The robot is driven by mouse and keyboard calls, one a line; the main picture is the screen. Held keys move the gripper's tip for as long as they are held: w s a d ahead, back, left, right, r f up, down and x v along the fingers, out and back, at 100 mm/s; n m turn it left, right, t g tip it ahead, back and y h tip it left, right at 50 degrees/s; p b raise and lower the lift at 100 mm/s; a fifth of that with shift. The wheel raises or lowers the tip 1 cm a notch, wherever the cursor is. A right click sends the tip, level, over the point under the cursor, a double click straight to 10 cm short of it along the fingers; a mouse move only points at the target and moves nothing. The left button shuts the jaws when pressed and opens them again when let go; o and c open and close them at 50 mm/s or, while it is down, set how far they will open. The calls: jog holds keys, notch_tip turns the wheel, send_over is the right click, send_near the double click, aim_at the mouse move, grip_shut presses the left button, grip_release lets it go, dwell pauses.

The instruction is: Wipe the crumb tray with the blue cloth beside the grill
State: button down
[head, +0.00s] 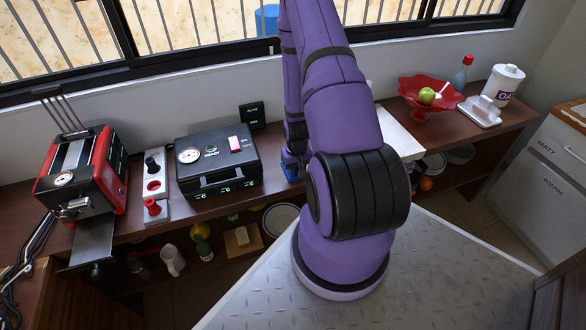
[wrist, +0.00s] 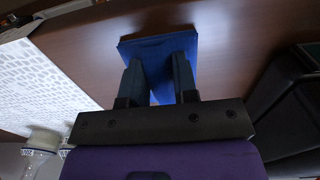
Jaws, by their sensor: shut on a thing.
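The blue cloth (wrist: 158,46) lies flat on the brown counter in the wrist view, and my gripper (wrist: 160,78) is shut on it. In the head view a small part of the blue cloth (head: 290,173) shows just right of the black grill (head: 216,165); my purple arm hides the gripper there. The crumb tray (head: 93,242) is a dark flat plate sticking out below the red and black toaster (head: 84,175) at the far left, over the counter's front edge. I cannot make out crumbs on it.
A white panel with red and black knobs (head: 154,185) stands between toaster and grill. A shelf below holds several items.

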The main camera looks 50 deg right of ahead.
jog(key=shift+r, duration=2.5)
